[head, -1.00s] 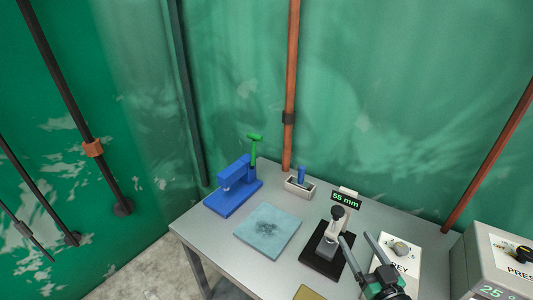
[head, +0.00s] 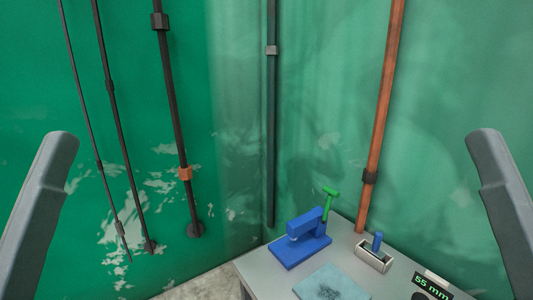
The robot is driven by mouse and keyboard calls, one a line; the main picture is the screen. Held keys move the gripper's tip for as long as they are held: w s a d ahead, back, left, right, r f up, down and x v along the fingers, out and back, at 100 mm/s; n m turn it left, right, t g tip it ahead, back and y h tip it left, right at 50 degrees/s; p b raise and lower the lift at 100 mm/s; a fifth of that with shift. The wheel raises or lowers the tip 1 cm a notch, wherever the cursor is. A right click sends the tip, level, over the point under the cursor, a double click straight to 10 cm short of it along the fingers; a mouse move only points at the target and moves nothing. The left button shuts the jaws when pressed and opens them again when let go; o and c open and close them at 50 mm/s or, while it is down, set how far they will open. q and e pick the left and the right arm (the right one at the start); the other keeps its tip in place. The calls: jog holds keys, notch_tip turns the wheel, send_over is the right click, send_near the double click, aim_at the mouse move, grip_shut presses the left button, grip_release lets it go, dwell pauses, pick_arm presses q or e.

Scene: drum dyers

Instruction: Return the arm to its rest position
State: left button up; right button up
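Neither of my grippers can be made out in the head view. A grey part of my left arm rises along the left edge of the picture. A matching grey part of my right arm rises along the right edge. The two stand nearly mirrored, both raised and clear of the table. What my grippers hold, if anything, is hidden.
The grey table (head: 257,271) is at lower right. It bears a blue press (head: 303,243) with a green handle (head: 329,191), a pale blue mat (head: 331,284), a small tray (head: 374,260) with a blue piece (head: 377,241), and a "55 mm" display (head: 432,287). Pipes line the green walls.

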notch_tip(320, 180, up, 28)
jog(key=p, duration=2.5)
jog(key=shift+w+y, duration=0.15)
jog(key=shift+y, duration=0.15)
